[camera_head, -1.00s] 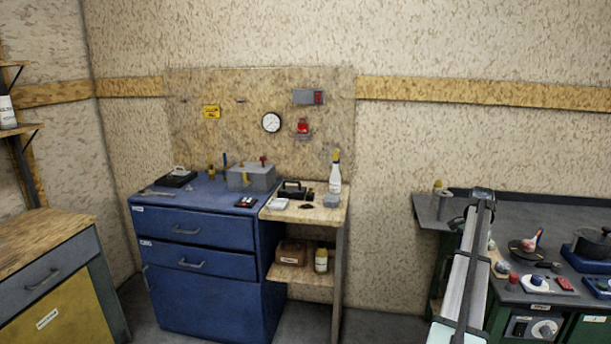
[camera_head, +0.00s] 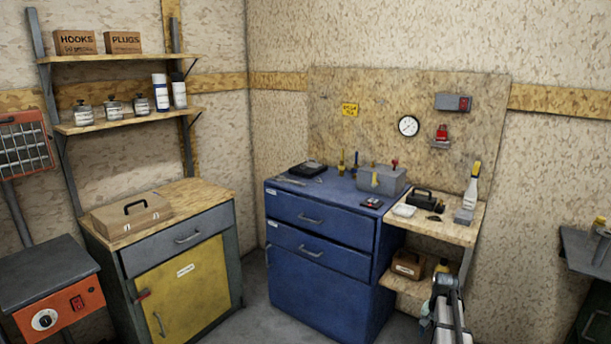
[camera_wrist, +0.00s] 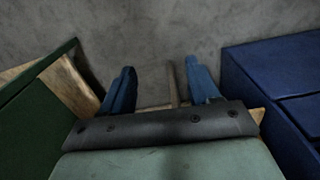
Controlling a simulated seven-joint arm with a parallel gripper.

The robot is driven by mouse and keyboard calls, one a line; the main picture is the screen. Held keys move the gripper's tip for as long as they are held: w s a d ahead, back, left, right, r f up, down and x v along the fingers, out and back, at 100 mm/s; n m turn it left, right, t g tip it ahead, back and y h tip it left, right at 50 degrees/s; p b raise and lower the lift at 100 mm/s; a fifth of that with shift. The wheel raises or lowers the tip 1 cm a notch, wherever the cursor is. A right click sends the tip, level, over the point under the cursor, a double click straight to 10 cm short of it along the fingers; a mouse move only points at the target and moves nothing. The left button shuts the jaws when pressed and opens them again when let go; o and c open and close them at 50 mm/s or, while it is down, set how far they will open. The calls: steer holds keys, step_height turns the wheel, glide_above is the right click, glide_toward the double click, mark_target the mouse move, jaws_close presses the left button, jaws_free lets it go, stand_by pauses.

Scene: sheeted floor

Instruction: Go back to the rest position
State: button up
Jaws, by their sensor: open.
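My gripper (camera_wrist: 158,88) shows in the wrist view with two blue fingers spread apart. It is open, and nothing is held between the fingers. The grey floor (camera_wrist: 150,40) lies beyond them. In the head view my arm rises from the bottom edge, in front of the small wooden side shelf, and its fingers cannot be made out there.
A blue drawer cabinet (camera_head: 315,262) stands mid-view; its side (camera_wrist: 275,75) is right of my gripper in the wrist view. A side shelf (camera_head: 440,228) holds a white bottle (camera_head: 472,190). A yellow-doored cabinet (camera_head: 185,285) stands left. A grey-topped bench (camera_head: 590,250) is right.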

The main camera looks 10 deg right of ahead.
steer(key=s+a+f+n, duration=0.3)
steer(key=a, duration=0.8)
steer(key=s+a+f+n, duration=0.3)
steer(key=a, duration=0.9)
steer(key=s+a+f+n, duration=0.3)
steer(key=a+f+n, duration=0.1)
steer(key=a, duration=0.7)
steer(key=s+f+g, duration=0.3)
steer(key=s+f, duration=0.7)
steer(key=s, duration=0.5)
steer(key=s+f+g, duration=0.3)
steer(key=s+f, duration=0.7)
steer(key=s, duration=0.5)
steer(key=shift+a+f+g, duration=0.15)
steer(key=shift+a+g, duration=0.15)
steer(key=shift+g, duration=0.1)
